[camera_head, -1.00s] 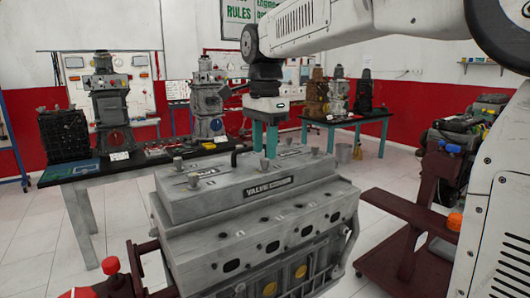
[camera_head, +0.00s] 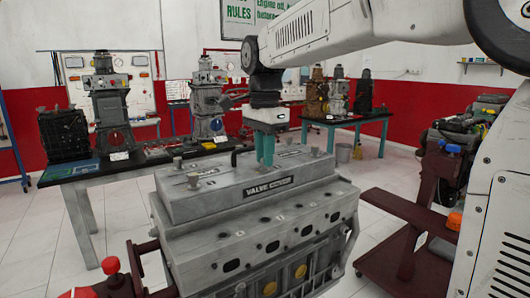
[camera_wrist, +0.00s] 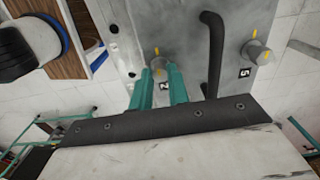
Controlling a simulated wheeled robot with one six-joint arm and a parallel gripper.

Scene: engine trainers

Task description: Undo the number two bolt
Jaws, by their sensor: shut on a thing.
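The number two bolt (camera_wrist: 158,75) is a grey bolt head on the valve cover (camera_wrist: 120,45), with a "2" label beside it and a yellow mark behind it in the wrist view. The grey valve cover also shows in the head view (camera_head: 225,205), on top of the engine. My gripper (camera_wrist: 159,71) points down with its two teal fingers shut on the bolt, one on each side. In the head view my gripper (camera_head: 264,160) stands over the middle of the cover, and its fingers hide the bolt.
The number five bolt (camera_wrist: 256,51) stands to the right in the wrist view, beyond a bent black pipe (camera_wrist: 213,50). Other bolts, such as the front-left one (camera_head: 193,181), stand on the cover. A workbench (camera_head: 75,175) is behind at left.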

